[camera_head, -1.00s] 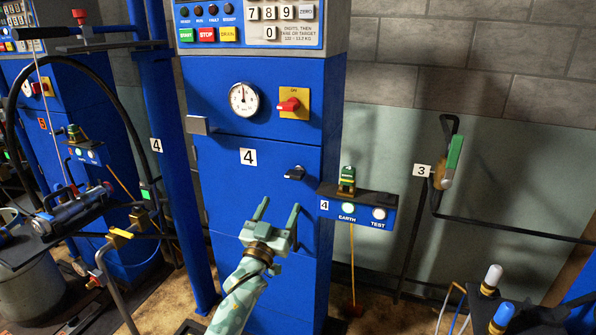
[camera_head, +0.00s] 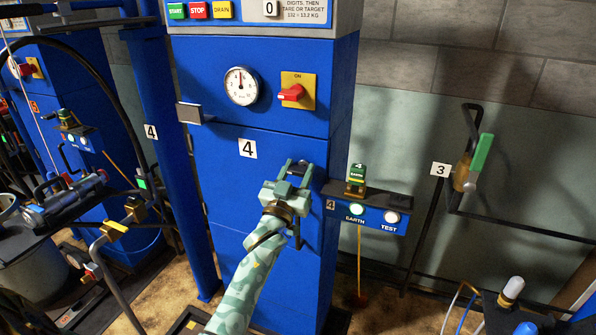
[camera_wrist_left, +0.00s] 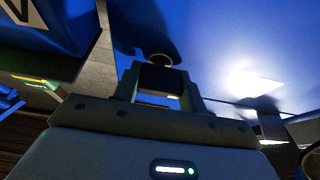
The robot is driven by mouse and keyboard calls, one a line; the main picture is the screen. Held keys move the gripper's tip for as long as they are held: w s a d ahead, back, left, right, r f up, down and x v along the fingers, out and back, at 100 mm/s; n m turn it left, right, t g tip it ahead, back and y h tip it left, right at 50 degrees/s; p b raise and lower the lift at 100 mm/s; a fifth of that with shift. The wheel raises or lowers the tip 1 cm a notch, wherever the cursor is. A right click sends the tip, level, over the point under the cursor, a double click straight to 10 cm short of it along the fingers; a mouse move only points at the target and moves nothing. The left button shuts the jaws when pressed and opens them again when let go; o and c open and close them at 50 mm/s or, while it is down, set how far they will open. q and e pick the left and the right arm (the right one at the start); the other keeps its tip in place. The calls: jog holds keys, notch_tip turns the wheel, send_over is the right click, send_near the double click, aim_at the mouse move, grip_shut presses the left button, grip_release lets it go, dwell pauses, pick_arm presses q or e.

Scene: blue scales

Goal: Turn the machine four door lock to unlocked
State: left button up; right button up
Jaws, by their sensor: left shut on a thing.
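The machine four cabinet (camera_head: 245,185) is blue, with a white "4" label on its door. The black door lock knob (camera_head: 299,167) sits at the right side of this door. My left gripper (camera_head: 293,171) is at the knob, with its pale green fingers shut around it and hiding most of it. In the left wrist view the dark knob (camera_wrist_left: 160,78) shows between the two fingers of my left gripper (camera_wrist_left: 162,88), in front of the blue door. I cannot tell which way the knob points. My right gripper is not in view.
A dial gauge (camera_head: 241,86) and a red switch (camera_head: 292,94) are above the door. A grey handle (camera_head: 190,113) juts out at its left. An EARTH/TEST box (camera_head: 368,214) stands close to the right of my gripper. A blue post (camera_head: 176,150) is at left.

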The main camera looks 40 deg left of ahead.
pick_arm(q)
jog(key=c, duration=0.3)
